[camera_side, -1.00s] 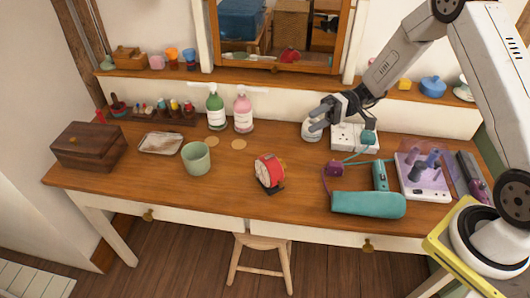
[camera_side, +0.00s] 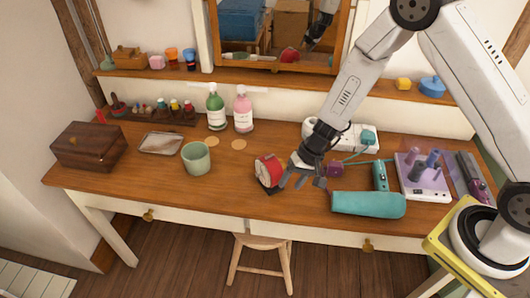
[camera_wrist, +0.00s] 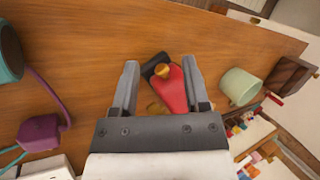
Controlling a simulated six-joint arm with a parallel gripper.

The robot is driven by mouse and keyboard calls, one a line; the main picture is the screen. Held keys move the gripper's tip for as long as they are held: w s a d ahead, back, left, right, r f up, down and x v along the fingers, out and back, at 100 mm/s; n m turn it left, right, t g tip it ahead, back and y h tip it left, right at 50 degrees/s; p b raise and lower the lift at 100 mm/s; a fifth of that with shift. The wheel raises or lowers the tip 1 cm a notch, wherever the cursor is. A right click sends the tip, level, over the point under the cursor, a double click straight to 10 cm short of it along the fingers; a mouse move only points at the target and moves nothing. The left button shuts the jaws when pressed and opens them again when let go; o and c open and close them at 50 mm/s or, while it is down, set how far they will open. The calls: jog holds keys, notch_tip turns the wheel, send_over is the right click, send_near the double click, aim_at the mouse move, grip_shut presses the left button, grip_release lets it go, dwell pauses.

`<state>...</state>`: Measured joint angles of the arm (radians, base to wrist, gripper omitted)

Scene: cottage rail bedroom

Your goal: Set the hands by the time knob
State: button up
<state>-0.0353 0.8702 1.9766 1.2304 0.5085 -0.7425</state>
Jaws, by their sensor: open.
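A red clock (camera_side: 268,171) stands upright on a small dark stand near the front middle of the dressing table. Its face is turned away from the wrist camera. My gripper (camera_side: 302,181) is open and empty just to the right of the clock in the side view. In the wrist view, the clock's red back (camera_wrist: 173,92) and a brass knob (camera_wrist: 162,71) show between the two fingers of my gripper (camera_wrist: 161,68). The fingers stand apart from the knob on both sides. I cannot tell the hands' position.
A green cup (camera_side: 196,158) stands left of the clock. Two pump bottles stand at the back. Bare wood lies in front of the clock.

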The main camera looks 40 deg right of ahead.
jog(key=shift+s+a+f+h, duration=0.15)
jog(key=shift+s+f+h, duration=0.25)
jog(key=shift+f+h, duration=0.5)
jog(key=h, duration=0.1)
jog(key=t+h, duration=0.1)
jog(key=h, duration=0.1)
jog(key=shift+s+d+f+m+t, duration=0.2)
jog(key=shift+s+m+t, duration=0.1)
jog(key=shift+s+m, duration=0.1)
jog(key=h, duration=0.1)
jog(key=t+h, duration=0.1)
jog(key=r+h, duration=0.1)
jog(key=shift+s+d, duration=0.2)
jog(key=shift+d, duration=0.05)
jog(key=s+a+r+t+h, duration=0.2)
jog(key=a+r+t, duration=0.1)
jog(key=r+t, duration=0.45)
jog(key=s+a+r+t+h, duration=0.2)
jog(key=r+t, duration=0.4)
jog(key=r, duration=0.2)
notch_tip(320, 180, down, 19)
jog(key=shift+w+r, duration=0.1)
jog(key=shift+w, duration=0.05)
jog(key=shift+w+d, duration=0.1)
